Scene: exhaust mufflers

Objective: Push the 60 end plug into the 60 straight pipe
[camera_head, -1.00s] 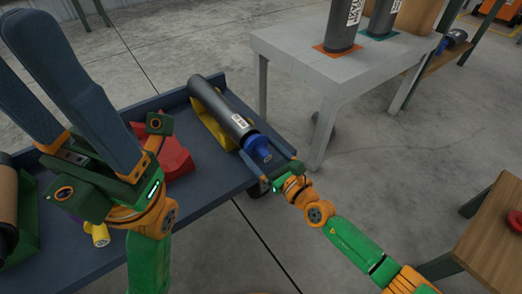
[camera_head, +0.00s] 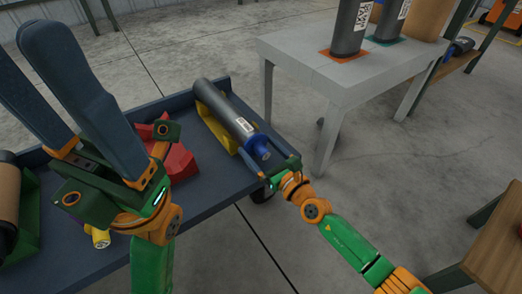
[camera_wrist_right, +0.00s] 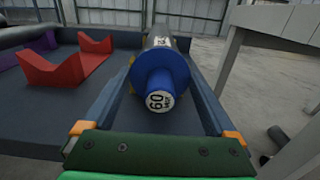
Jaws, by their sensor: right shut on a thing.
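The 60 straight pipe (camera_head: 228,112) is a dark grey cylinder with a white label. It lies in a yellow cradle (camera_head: 213,118) near the cart's right end. The blue 60 end plug (camera_head: 259,149) is at the pipe's near end, in line with it. The wrist view shows the plug's face (camera_wrist_right: 159,101) with a white "60" label; its inner part is hidden, so I cannot tell the depth. My right gripper (camera_head: 266,146) is shut on the plug, one finger on each side. My left gripper (camera_head: 28,62) is open and empty, raised over the cart's left part.
The blue cart (camera_head: 200,203) also holds a red cradle (camera_head: 180,162) and a green cradle (camera_head: 30,225) at the left. A grey table (camera_head: 300,60) with upright cylinders stands behind right. A wooden table (camera_head: 498,250) is at lower right. Open floor lies between them.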

